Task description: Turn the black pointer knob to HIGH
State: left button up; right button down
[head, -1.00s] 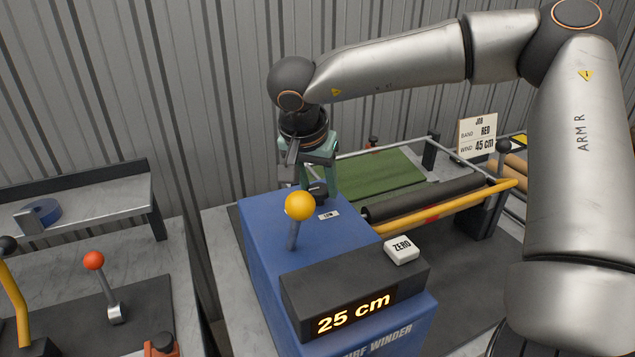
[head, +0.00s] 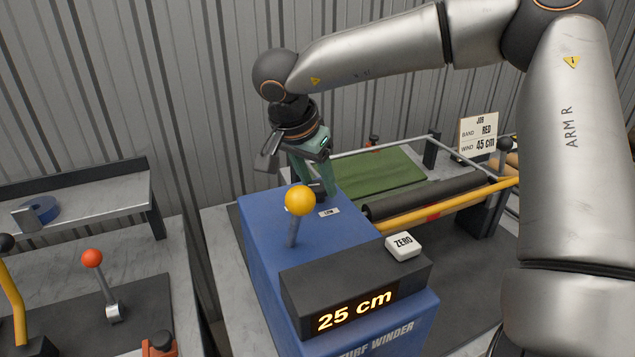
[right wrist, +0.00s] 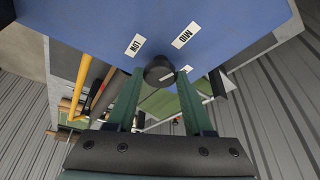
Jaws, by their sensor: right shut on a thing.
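The black pointer knob (right wrist: 154,70) sits on the blue winder housing (right wrist: 230,25), between the two fingertips of my right gripper (right wrist: 158,76) in the right wrist view. The gripper is shut on it. A pale pointer line on the knob runs toward the right finger, near a small white label (right wrist: 186,69) that is partly hidden and unreadable. The LOW label (right wrist: 137,45) and MID label (right wrist: 184,36) are readable. In the head view my right gripper (head: 316,191) reaches down behind the yellow ball lever and mostly hides the knob. My left gripper is not in view.
The yellow ball lever (head: 300,201) stands close in front of the gripper. The display (head: 355,311) reads 25 cm, with the ZERO button (head: 403,246) above it. A job card (head: 478,136) reads RED, 45 cm. Green turf (head: 380,175) and a roller (head: 425,196) lie to the right.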

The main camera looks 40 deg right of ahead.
jog(key=m+g, duration=0.1)
jog(key=m, duration=0.1)
jog(key=shift+w+m, duration=0.15)
jog(key=shift+m, duration=0.25)
jog(key=m+g, duration=0.1)
jog(key=m, duration=0.1)
jog(key=shift+r+m, duration=0.1)
jog(key=shift+m, duration=0.3)
jog(key=m, duration=0.1)
jog(key=m+g+p, duration=0.1)
jog(key=m, duration=0.1)
jog(key=m+g+p, duration=0.1)
jog(key=m, duration=0.1)
jog(key=shift+w+d+y, duration=0.15)
jog(key=shift+w+y, duration=0.1)
jog(key=shift+y, duration=0.15)
jog(key=shift+d+m+g+y+p, duration=0.1)
jog(key=shift+m+g+y+p, duration=0.25)
jog(key=shift+m, duration=0.75)
jog(key=shift+m+g+y+p, duration=0.15)
jog(key=shift+m+y+p, duration=0.2)
jog(key=shift+m, duration=0.75)
jog(key=shift+c, duration=1.5)
grip_release()
jog(key=shift+w, duration=0.1)
jog(key=p+v, duration=0.1)
jog(key=v, duration=0.6)
jog(key=shift+r+p, duration=0.15)
jog(key=shift+p, duration=0.15)
